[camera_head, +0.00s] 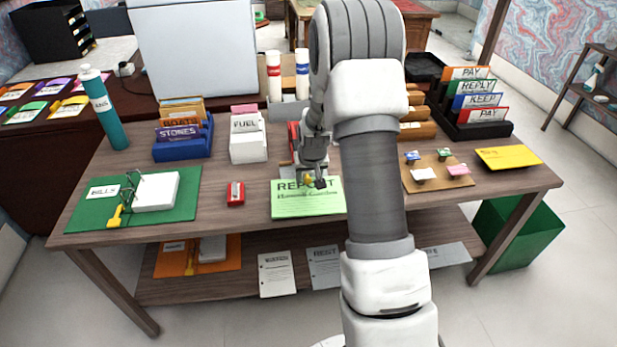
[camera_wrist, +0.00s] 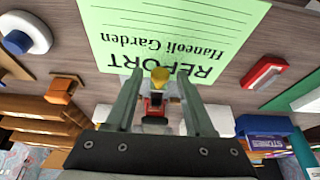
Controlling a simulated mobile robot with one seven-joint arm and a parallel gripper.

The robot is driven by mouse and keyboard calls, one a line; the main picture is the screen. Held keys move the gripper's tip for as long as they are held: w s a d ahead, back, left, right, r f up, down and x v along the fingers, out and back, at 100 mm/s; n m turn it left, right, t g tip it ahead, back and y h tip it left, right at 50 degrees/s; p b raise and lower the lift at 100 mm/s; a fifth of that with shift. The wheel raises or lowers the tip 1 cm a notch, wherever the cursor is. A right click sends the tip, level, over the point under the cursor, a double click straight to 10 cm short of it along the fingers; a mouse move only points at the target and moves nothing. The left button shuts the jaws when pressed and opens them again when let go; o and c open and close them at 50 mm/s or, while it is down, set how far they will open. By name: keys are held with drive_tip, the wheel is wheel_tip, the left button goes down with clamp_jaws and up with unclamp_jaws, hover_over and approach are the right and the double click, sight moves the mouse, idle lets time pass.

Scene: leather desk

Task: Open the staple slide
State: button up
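My gripper (camera_head: 314,180) is low over the top edge of the green report sheet (camera_head: 308,205), pointing down. In the wrist view, my gripper (camera_wrist: 162,76) has its two fingers apart. A small red part with a yellow tip (camera_wrist: 160,77) shows between them, apparently the stapler's end. I cannot tell whether either finger touches it. A red upright piece (camera_head: 293,135), likely part of the stapler, stands just behind my gripper in the head view. My gripper and arm hide most of the stapler, so its slide's state is unclear.
A red sharpener (camera_head: 235,193) lies left of the sheet. A white FUEL holder (camera_head: 248,145) and a blue file holder (camera_head: 183,145) stand behind it. A cork board with pins (camera_head: 437,173) and a yellow envelope (camera_head: 508,157) lie right. Bare wood shows around the sharpener.

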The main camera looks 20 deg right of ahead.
idle(0.3)
drive_tip(key=p+v, duration=0.1)
drive_tip(key=v, duration=1.6)
drive_tip(key=shift+r, duration=0.2)
drive_tip(key=shift+a, duration=0.1)
drive_tip(key=s+a+r+n+p, duration=0.2)
drive_tip(key=s+a+r, duration=0.7)
drive_tip(key=s+r, duration=0.25)
drive_tip(key=s+a+r, duration=0.1)
drive_tip(key=s+a, duration=0.1)
drive_tip(key=s, duration=0.4)
drive_tip(key=s+a+r+n+t+y, duration=0.1)
drive_tip(key=s+a+r, duration=0.1)
drive_tip(key=s, duration=0.5)
drive_tip(key=shift+a+p, duration=0.3)
drive_tip(key=shift+a, duration=0.2)
drive_tip(key=shift+s+d, duration=0.1)
drive_tip(key=shift+s, duration=0.05)
